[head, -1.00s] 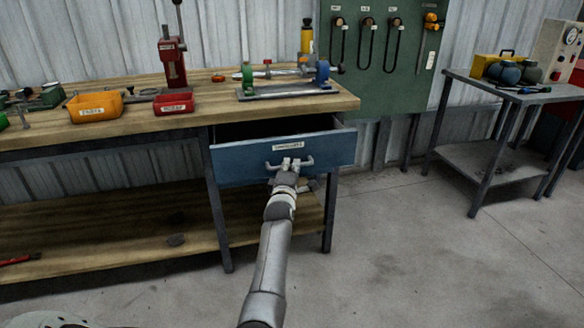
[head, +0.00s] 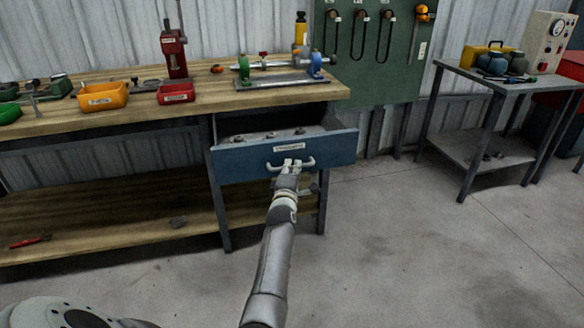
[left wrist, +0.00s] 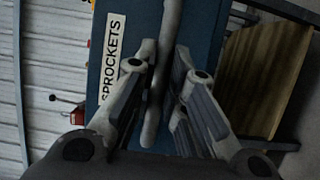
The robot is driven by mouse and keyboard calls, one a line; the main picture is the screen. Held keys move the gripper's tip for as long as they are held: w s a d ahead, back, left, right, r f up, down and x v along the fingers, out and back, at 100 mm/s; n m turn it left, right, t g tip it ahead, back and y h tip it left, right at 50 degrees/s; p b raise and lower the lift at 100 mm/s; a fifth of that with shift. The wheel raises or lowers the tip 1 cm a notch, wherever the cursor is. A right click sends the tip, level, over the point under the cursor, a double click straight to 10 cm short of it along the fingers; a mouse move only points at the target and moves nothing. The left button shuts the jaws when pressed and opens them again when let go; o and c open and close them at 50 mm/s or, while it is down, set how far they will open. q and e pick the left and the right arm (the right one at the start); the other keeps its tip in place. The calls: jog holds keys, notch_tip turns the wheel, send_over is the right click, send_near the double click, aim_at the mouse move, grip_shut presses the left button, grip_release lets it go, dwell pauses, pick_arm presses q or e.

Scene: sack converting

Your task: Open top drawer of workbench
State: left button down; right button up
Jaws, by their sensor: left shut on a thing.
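The workbench (head: 130,124) has a wooden top and a blue top drawer (head: 235,160) under its right end. The drawer is pulled part way out, and small dark parts show inside it. Its front has a white label, which reads SPROCKETS in the left wrist view (left wrist: 112,58), and a grey bar handle (head: 308,163). My left gripper (head: 290,166) is shut on the handle, whose bar (left wrist: 155,105) runs between the two fingers in the left wrist view. My right gripper is not in view.
An orange bin (head: 100,97), a red bin (head: 176,93) and a red press (head: 174,52) stand on the bench top. A wooden lower shelf (head: 110,215) runs below. A side table (head: 500,82) stands at right. The floor in front is clear.

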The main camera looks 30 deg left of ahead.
pick_arm(q)
jog(key=c, duration=1.5)
grip_release()
